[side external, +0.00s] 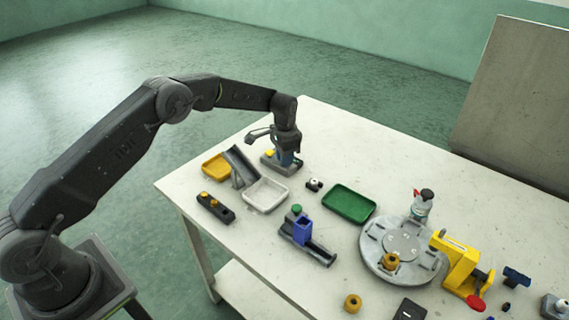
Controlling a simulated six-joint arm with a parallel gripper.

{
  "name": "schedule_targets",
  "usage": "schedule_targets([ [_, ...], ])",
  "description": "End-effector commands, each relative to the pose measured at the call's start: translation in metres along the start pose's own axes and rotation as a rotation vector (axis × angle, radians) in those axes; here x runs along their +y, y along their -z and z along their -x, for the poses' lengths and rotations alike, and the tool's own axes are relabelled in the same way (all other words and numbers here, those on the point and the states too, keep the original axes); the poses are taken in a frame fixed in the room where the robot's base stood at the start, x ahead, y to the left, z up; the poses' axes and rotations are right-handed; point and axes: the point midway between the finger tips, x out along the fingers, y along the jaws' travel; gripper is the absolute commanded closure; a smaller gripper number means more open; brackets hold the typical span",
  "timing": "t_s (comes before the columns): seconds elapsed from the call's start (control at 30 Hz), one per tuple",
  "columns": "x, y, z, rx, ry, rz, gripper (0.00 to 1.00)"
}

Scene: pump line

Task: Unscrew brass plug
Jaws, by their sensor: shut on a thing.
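My gripper (287,153) points down over a blue-and-grey fixture (282,167) near the table's far left edge. It is shut on a part at the top of this fixture. The jaws hide that part, so I cannot make out a brass plug between them. A small yellow piece (269,153) shows at the fixture's left side.
Left of centre are a yellow tray (216,167), a grey chute (241,167), a white tray (284,198) and a black block (215,208). A green tray (349,204), a round grey plate (372,250) and a yellow stand (461,266) lie to the right.

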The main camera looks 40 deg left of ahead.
Motion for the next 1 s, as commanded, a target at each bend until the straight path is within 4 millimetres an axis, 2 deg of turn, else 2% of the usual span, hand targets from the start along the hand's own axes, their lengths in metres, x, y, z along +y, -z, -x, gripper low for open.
schedule_targets([
  [0.17, 0.0, 0.0, 0.0, 0.0, 0.0, 0.056, 0.98],
  [0.5, 0.0, 0.0, 0.0004, 0.0, 0.0, 0.515, 0.98],
  [0.6, 0.0, 0.0001, 0.0004, 0.0, 0.0, 0.59, 0.98],
  [1.0, 0.0, 0.0001, 0.0005, 0.0, 0.0, 0.66, 0.98],
])
